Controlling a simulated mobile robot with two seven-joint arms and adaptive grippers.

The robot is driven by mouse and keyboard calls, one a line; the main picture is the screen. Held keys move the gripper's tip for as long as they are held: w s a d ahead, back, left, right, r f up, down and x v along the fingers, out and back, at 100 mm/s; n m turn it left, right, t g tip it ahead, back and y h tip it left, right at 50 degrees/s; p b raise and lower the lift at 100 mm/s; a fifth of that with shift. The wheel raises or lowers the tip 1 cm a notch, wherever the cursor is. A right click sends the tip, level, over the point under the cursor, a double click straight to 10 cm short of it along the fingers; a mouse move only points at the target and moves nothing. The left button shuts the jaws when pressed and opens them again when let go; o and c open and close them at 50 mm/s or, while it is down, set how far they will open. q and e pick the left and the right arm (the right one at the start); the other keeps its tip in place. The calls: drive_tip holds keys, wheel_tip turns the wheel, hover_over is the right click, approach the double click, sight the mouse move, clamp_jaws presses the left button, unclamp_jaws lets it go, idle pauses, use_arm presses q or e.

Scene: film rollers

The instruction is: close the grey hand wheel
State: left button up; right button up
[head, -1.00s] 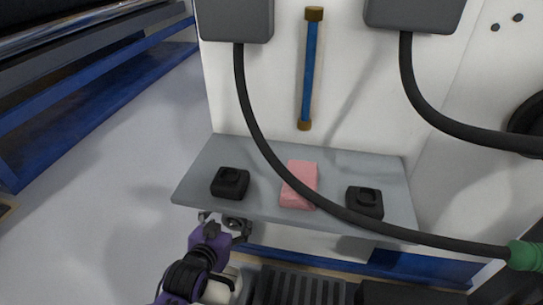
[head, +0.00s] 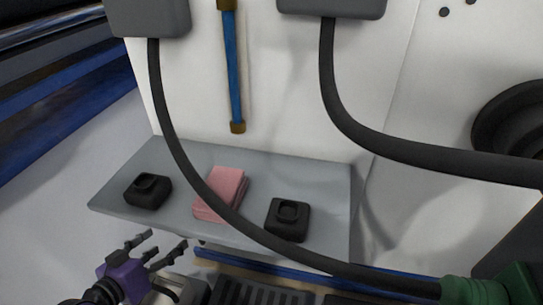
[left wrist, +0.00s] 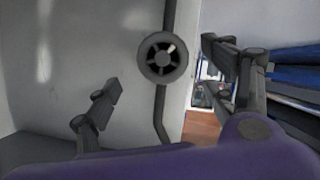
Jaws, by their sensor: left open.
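The grey hand wheel (left wrist: 162,58) shows in the left wrist view as a small round wheel with a spoked centre, on a dark vertical pipe (left wrist: 162,112) along the pale wall. I cannot make it out in the head view. My left gripper (left wrist: 160,66) is open and empty, and its two fingers frame the wheel from left and right. The wheel lies beyond the fingertips and does not look touched. In the head view my left gripper (head: 161,243) is purple with dark fingers, below the shelf's left front edge. My right gripper is not in view.
A grey shelf (head: 325,188) carries two black blocks (head: 147,190) (head: 287,219) and a pink block (head: 221,193). Black hoses (head: 345,110) hang from grey boxes, and one crosses the shelf. A green part (head: 480,290) and a dark round thing (head: 510,125) are at the right.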

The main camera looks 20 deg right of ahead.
use_arm(q)
drive_tip(key=b+x, duration=0.2)
drive_tip(key=x, duration=0.5)
drive_tip(key=shift+w+d+f+b, duration=0.1)
drive_tip(key=shift+w+b, duration=0.2)
